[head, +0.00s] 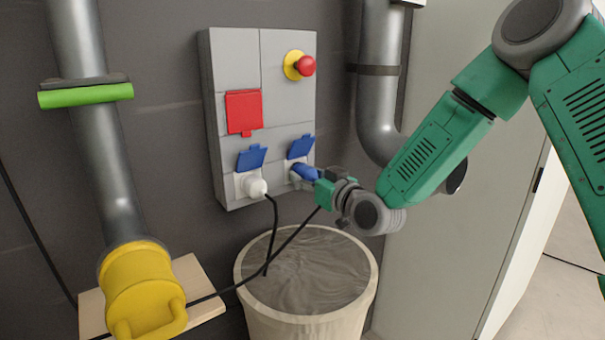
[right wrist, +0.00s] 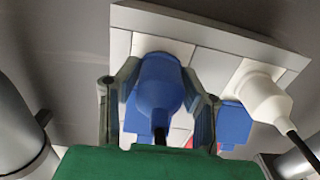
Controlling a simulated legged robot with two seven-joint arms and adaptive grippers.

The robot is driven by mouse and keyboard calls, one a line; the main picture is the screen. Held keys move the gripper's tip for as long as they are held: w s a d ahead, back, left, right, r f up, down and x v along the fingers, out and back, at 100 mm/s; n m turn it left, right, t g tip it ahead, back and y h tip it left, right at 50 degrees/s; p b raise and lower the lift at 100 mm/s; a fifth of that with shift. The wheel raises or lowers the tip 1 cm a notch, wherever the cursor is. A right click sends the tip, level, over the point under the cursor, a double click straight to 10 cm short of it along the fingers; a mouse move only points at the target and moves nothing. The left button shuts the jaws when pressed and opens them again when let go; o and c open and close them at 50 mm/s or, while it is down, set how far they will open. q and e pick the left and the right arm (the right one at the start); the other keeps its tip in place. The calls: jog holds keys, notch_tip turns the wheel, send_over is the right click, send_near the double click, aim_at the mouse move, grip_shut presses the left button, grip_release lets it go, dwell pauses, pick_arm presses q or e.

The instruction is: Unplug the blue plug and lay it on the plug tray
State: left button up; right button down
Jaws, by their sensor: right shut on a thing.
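The blue plug (head: 305,173) is at the right-hand socket of the grey wall panel (head: 286,100), under a raised blue flap (head: 300,147). It appears seated in the socket. My right gripper (head: 317,180) is shut on the plug. In the right wrist view the blue plug (right wrist: 160,82) sits between the two fingers, its front against the panel and its cable running back toward me. No clearly marked plug tray shows; a pale flat board (head: 201,284) lies at the lower left and may be it. My left gripper is out of view.
A white plug (head: 256,187) sits in the left socket, its black cable hanging down. A lined bin (head: 310,265) stands below the panel. A yellow-capped pipe (head: 144,285) covers part of the pale board. A grey pipe (head: 378,100) runs right of the panel.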

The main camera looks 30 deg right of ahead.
jog(key=shift+s+d+r, duration=0.1)
jog(key=shift+s, duration=0.35)
jog(key=shift+s+d+p, duration=0.15)
jog(key=shift+s+p, duration=0.25)
jog(key=shift+s, duration=1.5)
jog(key=shift+s+d+p, duration=0.2)
jog(key=shift+s+p, duration=0.15)
jog(key=shift+s, duration=2.15)
